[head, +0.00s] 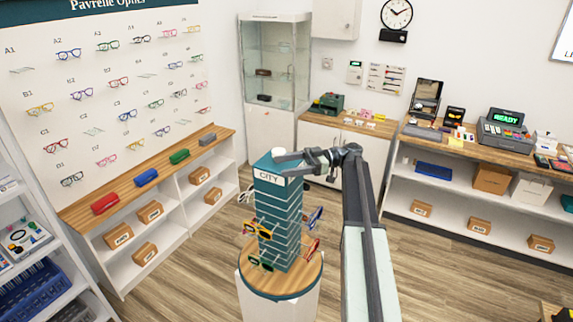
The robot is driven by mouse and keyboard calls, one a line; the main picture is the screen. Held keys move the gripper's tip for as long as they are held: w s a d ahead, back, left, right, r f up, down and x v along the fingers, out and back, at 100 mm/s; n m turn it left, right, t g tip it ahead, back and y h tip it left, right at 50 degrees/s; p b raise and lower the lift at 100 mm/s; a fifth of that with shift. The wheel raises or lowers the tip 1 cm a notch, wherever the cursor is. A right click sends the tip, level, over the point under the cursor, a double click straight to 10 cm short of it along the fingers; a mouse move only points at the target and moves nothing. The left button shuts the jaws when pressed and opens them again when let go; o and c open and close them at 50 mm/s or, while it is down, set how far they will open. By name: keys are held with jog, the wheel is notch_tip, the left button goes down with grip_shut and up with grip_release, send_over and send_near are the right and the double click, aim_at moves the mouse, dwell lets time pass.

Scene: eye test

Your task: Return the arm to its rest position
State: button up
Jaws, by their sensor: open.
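My arm (360,210) rises from the lower right and bends left at its top. My gripper (284,162) is open and lies in front of or over the top of the teal display tower marked CITY (278,225). A small white piece (279,151) shows by the fingers; I cannot tell what it belongs to. No held thing shows between the jaws. I cannot tell whether the fingers touch the tower.
The tower stands on a round wooden top (308,277) with several glasses around it, including yellow ones (257,229). A glasses wall (110,100) and low shelf (215,150) are left. A counter (455,140) is right. Open floor (440,260) lies right.

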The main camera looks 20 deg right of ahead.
jog(key=s+a+f+n+g+h+b, duration=0.15)
jog(key=a+f+b, duration=0.3)
jog(key=a, duration=0.45)
jog(key=s+a+f+n+g+b, duration=0.1)
jog(key=a+f+g+b, duration=0.1)
jog(key=a+f+b, duration=0.35)
jog(key=s+a+f+m+g+h+b, duration=0.1)
jog(key=s+a+f+m+h+b, duration=0.2)
jog(key=a+f, duration=0.45)
jog(key=s+a+f+m+h+b, duration=0.1)
jog(key=s+a+f+h, duration=0.1)
jog(key=s+a+f, duration=0.5)
jog(key=s+d+f+m+h+b, duration=0.1)
jog(key=s+f+m+h+b, duration=0.15)
jog(key=f, duration=0.45)
jog(key=s+d+f+m+h+b, duration=0.1)
jog(key=s+d+f+m+h, duration=0.1)
jog(key=s+f+m+h, duration=0.3)
jog(key=w+d+f+m+t+h+p, duration=0.1)
jog(key=w+d+f+m+t+h, duration=0.1)
jog(key=d+m, duration=0.5)
jog(key=d+f+h, duration=0.1)
jog(key=d+h, duration=0.1)
jog(key=d, duration=0.1)
jog(key=shift+w+d+f+m+t, duration=0.15)
jog(key=shift+d+f+m+t, duration=0.1)
jog(key=shift+m+t, duration=0.15)
